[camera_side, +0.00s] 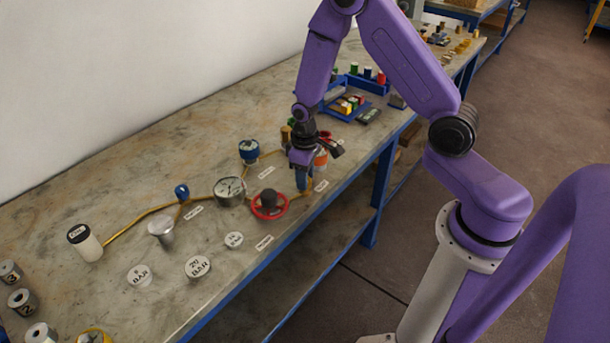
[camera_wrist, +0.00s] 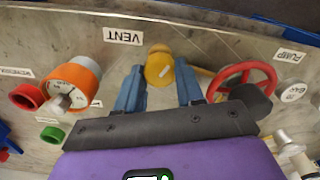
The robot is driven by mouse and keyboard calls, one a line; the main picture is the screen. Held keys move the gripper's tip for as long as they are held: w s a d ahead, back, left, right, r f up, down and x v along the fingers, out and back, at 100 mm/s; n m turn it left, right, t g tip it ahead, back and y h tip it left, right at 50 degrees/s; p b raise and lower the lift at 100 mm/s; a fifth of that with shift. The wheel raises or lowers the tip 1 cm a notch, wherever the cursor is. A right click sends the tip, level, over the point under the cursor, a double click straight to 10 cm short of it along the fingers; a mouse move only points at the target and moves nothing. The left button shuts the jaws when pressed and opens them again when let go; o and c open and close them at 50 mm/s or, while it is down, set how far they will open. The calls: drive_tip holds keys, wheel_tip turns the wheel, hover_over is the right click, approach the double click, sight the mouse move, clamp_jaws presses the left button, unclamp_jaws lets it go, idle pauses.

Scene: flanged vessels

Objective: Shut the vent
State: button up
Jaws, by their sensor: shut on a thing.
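The VENT label (camera_wrist: 122,36) lies on the bench, upside down in the wrist view, beside a yellow knob (camera_wrist: 158,66) with a pale mark on it. My gripper (camera_wrist: 159,74) has its two blue fingers on either side of this knob and is shut on it. In the side view my gripper (camera_side: 303,184) points down at the bench's front part, and its fingers hide the knob there. The lower part of the knob is hard to see.
A red handwheel (camera_side: 269,206) stands close left of my gripper in the side view. An orange-and-white dial (camera_wrist: 76,82) stands on the other side. The bench's front edge is close.

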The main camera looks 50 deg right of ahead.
drive_tip(key=n, duration=0.5)
drive_tip(key=shift+w+n, duration=0.1)
drive_tip(key=shift+n, duration=0.2)
idle(0.4)
drive_tip(key=o, duration=1)
drive_tip(key=shift+o, duration=0.2)
wheel_tip(320, 180, up, 18)
drive_tip(key=shift+f, duration=0.25)
